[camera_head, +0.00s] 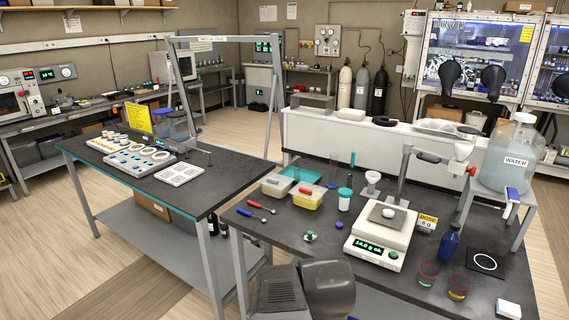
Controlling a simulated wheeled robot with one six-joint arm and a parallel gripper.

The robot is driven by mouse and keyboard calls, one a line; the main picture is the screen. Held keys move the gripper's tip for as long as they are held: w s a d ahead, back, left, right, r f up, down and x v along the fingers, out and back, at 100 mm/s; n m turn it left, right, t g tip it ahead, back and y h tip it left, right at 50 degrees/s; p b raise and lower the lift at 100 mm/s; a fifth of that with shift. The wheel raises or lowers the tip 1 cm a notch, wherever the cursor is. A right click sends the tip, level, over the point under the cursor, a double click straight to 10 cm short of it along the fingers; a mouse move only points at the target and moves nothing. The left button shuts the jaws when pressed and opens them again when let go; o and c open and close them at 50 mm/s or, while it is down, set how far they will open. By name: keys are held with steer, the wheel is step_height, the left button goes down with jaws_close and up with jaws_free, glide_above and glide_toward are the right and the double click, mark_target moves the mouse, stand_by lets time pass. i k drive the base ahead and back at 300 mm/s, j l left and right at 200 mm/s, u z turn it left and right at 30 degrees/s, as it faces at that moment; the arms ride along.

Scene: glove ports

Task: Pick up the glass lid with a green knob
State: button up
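A small clear disc with a green knob (310,236), which looks like the glass lid, lies on the dark top of the front table (285,238). It is left of the white balance and in front of the food-box-like tubs. Its glass rim is faint at this size. A dark grey part of my own body fills the bottom middle, just in front of the lid. My gripper's fingers do not show in this view.
A blue-purple knob-like piece (339,225) lies right of the lid. The white balance (380,238) stands further right. Red and blue-handled spoons (262,207) lie left. Beyond are a yellow tub (307,196) and a teal-capped tube (345,198). Glasses (428,273) stand at right.

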mark_target(309, 236)
steer(key=k, duration=0.25)
steer(key=i+l+u, duration=0.65)
steer(key=i+l, duration=0.4)
